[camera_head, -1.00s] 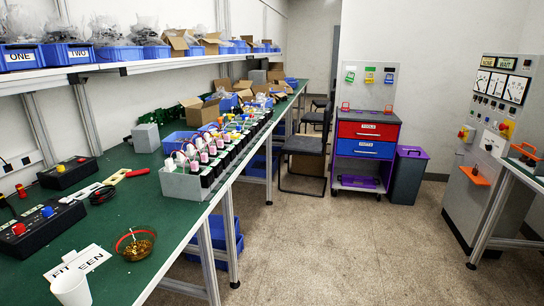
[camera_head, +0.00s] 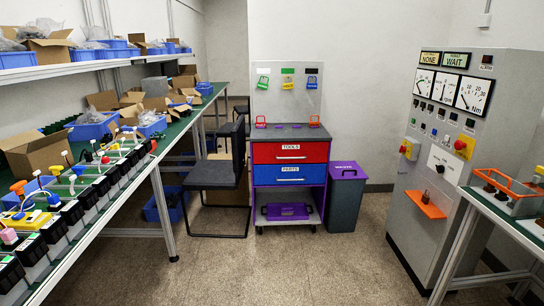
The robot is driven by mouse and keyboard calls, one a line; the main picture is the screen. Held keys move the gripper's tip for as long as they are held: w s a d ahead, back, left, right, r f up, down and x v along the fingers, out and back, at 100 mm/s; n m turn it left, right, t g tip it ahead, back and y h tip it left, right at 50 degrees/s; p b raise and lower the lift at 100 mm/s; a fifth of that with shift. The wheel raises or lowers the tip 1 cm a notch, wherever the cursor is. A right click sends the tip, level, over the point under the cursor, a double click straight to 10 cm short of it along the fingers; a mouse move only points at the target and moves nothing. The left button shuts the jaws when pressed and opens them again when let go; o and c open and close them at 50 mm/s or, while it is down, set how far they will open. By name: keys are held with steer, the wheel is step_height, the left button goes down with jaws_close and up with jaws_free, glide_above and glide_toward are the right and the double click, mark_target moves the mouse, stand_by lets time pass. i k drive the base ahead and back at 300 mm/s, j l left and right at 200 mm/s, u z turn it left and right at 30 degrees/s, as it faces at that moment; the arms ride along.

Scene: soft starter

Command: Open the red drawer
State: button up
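The red drawer (camera_head: 290,152), labelled TOOLS, is the upper drawer of a grey and purple wheeled cabinet (camera_head: 321,199). It looks closed, flush with the front, with a light bar handle (camera_head: 291,157) across it. A blue drawer (camera_head: 290,174), labelled PARTS, sits right below it and also looks closed. The cabinet stands against the far wall, just right of the picture's middle. My gripper is not in this view.
A black chair (camera_head: 222,175) stands left of the cabinet, a lidded bin (camera_head: 346,200) to its right. A long green workbench (camera_head: 160,145) runs along the left. A control panel (camera_head: 450,150) and another table (camera_head: 500,220) are at right. The middle floor (camera_head: 290,265) is clear.

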mark_target(307, 152)
steer(key=i, duration=1.9)
steer(key=i+l+u, duration=0.1)
steer(key=i+u, duration=0.15)
steer(key=i, duration=0.3)
steer(key=i+l+u, duration=0.3)
steer(key=i, duration=0.25)
steer(key=i+l+u, duration=0.25)
steer(key=i, duration=0.3)
steer(key=i+l+u, duration=0.25)
steer(key=i+l, duration=0.15)
steer(key=i, duration=0.1)
